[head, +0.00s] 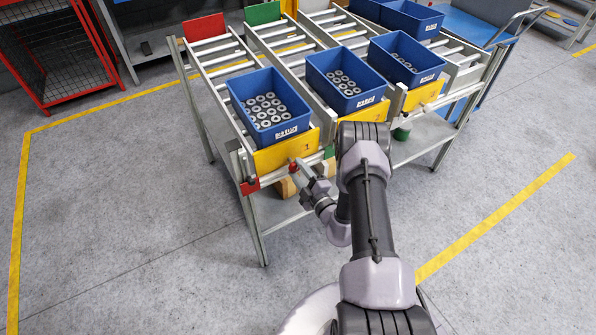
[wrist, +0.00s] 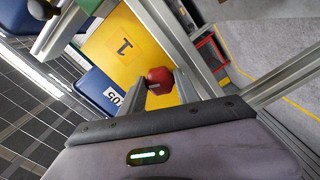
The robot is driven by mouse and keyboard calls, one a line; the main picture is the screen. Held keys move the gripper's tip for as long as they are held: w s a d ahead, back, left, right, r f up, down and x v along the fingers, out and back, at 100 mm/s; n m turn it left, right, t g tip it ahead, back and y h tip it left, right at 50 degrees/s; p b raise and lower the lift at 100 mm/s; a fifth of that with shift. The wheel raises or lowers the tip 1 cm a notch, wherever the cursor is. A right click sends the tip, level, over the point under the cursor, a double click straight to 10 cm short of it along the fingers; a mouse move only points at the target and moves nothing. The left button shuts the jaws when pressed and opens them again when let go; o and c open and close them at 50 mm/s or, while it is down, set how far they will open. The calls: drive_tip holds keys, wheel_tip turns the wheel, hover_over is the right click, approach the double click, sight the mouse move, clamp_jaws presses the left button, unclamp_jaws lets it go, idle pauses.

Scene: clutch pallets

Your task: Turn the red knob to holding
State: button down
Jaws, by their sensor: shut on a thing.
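The red knob (wrist: 159,80) sits in front of a yellow plate (wrist: 118,47) marked 1, at the front end of the left roller lane. In the head view the knob (head: 292,164) is a small red spot below the left blue bin. My gripper (wrist: 161,88) is shut on the knob, with one finger on each side of it. My gripper also shows in the head view (head: 298,168), reaching to the knob from the front right. The knob's pointer mark and any position labels cannot be made out.
Blue bins of grey rings stand on the lanes: left (head: 268,105), middle (head: 347,82) and right (head: 406,60). The rack's metal front leg (head: 253,228) is left of my gripper. Open floor (head: 130,220) lies to the left, and a red mesh cage (head: 58,48) stands behind it.

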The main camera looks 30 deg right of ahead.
drive_tip(key=n, duration=0.4)
drive_tip(key=shift+n, duration=0.7)
drive_tip(key=c, duration=0.9)
unclamp_jaws()
drive_tip(key=shift+s, duration=0.1)
drive_tip(key=s+p, duration=0.1)
drive_tip(key=s, duration=0.4)
drive_tip(key=s+p, duration=0.2)
drive_tip(key=s, duration=0.4)
drive_tip(key=s+p, duration=0.1)
drive_tip(key=s, duration=0.5)
drive_tip(key=shift+s+d, duration=0.2)
drive_tip(key=shift+d, duration=0.1)
